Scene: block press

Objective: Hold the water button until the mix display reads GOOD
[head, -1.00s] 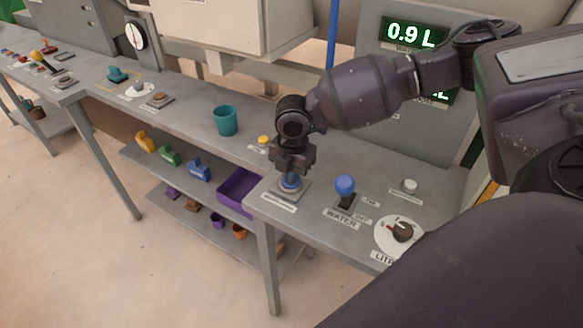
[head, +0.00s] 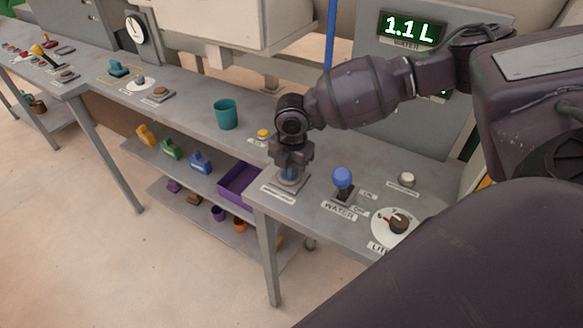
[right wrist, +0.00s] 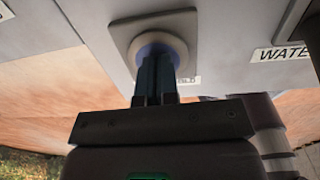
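My right gripper (head: 289,168) points down onto a round button on a square plate (head: 298,187) at the near bench corner. In the right wrist view its two fingers (right wrist: 157,72) are together, tips against the blue-ringed button (right wrist: 160,48), with nothing between them. The button appears pressed; the fingers hide its middle. The green WATER display (head: 412,28) reads 1.1 L. A second display below it is almost wholly hidden by my right arm, so the mix reading cannot be read. My left gripper is out of view.
A blue-knobbed WATER lever (head: 343,181) stands right of the button, with a white dial (head: 388,229) and a pale button (head: 406,180) beyond. A yellow button (head: 263,134) and teal cup (head: 226,114) are to the left. A purple bin (head: 240,184) sits on the shelf below.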

